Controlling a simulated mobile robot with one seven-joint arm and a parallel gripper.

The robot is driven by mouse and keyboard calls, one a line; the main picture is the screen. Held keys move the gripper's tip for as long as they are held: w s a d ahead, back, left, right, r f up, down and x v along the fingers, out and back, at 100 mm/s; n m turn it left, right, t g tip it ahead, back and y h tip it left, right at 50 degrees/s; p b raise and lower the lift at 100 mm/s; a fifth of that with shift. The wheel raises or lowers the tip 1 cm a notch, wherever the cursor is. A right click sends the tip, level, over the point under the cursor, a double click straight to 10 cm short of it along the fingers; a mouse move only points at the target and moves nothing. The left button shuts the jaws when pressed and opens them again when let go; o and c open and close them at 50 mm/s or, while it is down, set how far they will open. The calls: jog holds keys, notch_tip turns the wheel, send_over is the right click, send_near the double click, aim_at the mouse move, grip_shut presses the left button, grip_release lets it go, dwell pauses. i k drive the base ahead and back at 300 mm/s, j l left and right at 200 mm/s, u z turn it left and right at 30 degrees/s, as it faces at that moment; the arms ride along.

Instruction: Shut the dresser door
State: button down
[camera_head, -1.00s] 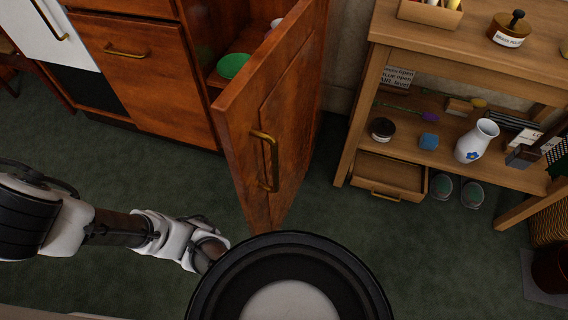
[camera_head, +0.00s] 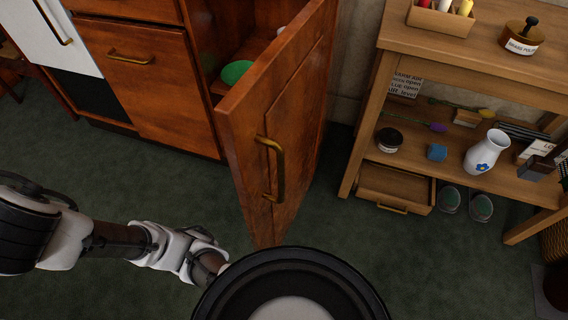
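The dresser door (camera_head: 297,105) is a reddish-brown wooden panel with a brass bar handle (camera_head: 277,168). It stands wide open, jutting out from the dresser (camera_head: 165,95) towards me. Behind it the open compartment shows a green dish (camera_head: 236,72) on a shelf. My arm reaches in from the left at the lower left, its end low near the door's bottom edge. My gripper's fingers are hidden, behind my round black body part at the bottom centre, so its opening does not show.
A wooden shelf unit (camera_head: 467,57) stands on the right, with a pulled-out low drawer (camera_head: 395,188), a white vase (camera_head: 486,152) and a dark jar (camera_head: 389,139). Grey-green slippers (camera_head: 481,207) lie on the floor.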

aim_at(267, 122)
jog(key=k+l+u, duration=0.35)
jog(key=l, duration=0.25)
jog(key=k+l+u, duration=0.35)
jog(key=k+l, duration=0.1)
jog(key=k, duration=0.05)
